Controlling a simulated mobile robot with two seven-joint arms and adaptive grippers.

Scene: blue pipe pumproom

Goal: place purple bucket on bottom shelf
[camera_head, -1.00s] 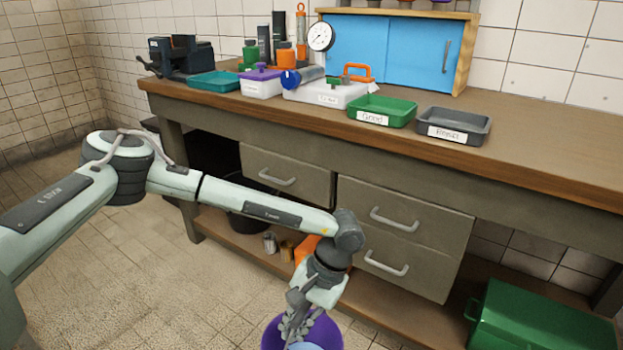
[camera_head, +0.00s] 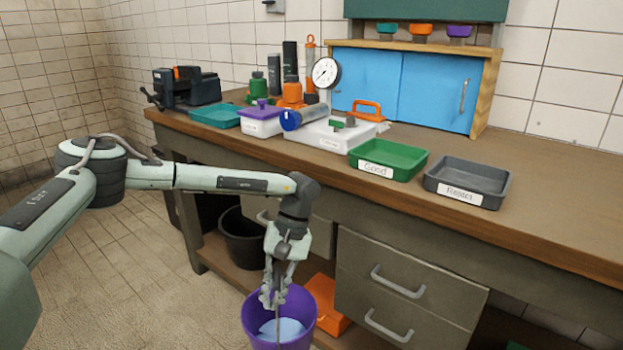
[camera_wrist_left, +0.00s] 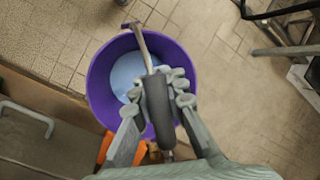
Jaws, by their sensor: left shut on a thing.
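The purple bucket (camera_head: 303,309) hangs at the bottom centre of the head view, light blue inside, its lower part cut off by the frame. My left gripper (camera_head: 274,297) is above its opening and shut on its handle. In the left wrist view the fingers hold the dark handle grip (camera_wrist_left: 157,104), with the purple rim (camera_wrist_left: 97,82) below. The brown bottom shelf (camera_head: 222,263) runs under the workbench, behind the bucket. I cannot tell how far the bucket is from the shelf edge. My right gripper is not in view.
A black bucket (camera_head: 240,242) stands on the shelf at left. An orange object (camera_head: 328,304) is right beside the purple bucket in the picture. Grey drawers (camera_head: 405,275) hang above the shelf. The benchtop holds a green tray (camera_head: 390,158) and a grey tray (camera_head: 468,182).

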